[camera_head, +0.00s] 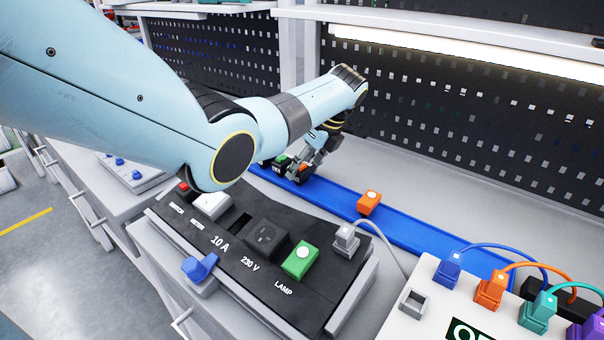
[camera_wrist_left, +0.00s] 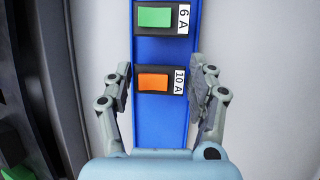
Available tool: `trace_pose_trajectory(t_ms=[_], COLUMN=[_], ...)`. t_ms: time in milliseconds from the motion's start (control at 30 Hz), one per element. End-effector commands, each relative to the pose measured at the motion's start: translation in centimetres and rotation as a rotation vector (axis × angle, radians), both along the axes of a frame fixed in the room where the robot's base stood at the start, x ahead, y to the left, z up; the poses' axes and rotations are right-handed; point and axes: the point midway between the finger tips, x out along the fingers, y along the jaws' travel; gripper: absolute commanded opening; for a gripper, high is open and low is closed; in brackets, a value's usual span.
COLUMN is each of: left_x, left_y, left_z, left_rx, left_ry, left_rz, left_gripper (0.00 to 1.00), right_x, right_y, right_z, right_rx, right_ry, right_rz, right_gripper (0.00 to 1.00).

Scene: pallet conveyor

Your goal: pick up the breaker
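The 10 A breaker (camera_wrist_left: 153,82) is a dark block with an orange top and a white label, on the blue rail (camera_wrist_left: 160,52). A 6 A breaker (camera_wrist_left: 155,17) with a green top sits farther along the rail. My left gripper (camera_wrist_left: 160,85) is open, with one finger on each side of the 10 A breaker and small gaps showing. In the head view my left gripper (camera_head: 306,163) is down at the rail and partly hides the breakers there. My right gripper is not in view.
A black panel (camera_head: 230,262) in front holds a white block, a black socket and a green lamp; an open slot shows by its 10 A label. An orange block (camera_head: 368,203) sits farther right on the rail. A white box with coloured plugs (camera_head: 447,270) stands at right.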

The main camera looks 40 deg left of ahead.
Motion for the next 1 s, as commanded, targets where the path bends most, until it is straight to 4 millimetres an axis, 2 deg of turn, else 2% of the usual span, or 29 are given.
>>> trace_pose_trajectory(t_ms=[33, 267, 467, 567, 900, 1000], left_x=[0.0, 0.0, 0.0, 0.1, 0.1, 0.1], left_y=[0.0, 0.0, 0.0, 0.0, 0.0, 0.1], left_z=[0.0, 0.0, 0.1, 0.8, 7.5, 8.9], left_rx=[0.000, 0.000, 0.000, 0.000, 0.001, 0.002], left_ry=[0.000, 0.000, -0.001, -0.003, -0.004, -0.006], left_rz=[0.000, 0.000, 0.000, 0.000, 0.000, 0.001], left_gripper=[0.49, 0.19, 0.19, 0.19, 0.19, 0.19], right_x=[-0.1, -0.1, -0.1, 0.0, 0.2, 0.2], right_y=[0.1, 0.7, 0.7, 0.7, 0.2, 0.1], right_z=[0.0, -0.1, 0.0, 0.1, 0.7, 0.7], right_rx=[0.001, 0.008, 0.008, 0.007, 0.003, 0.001], right_ry=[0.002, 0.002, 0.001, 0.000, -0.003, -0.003], right_rz=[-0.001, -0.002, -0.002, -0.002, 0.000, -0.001], right_gripper=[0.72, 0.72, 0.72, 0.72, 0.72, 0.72])
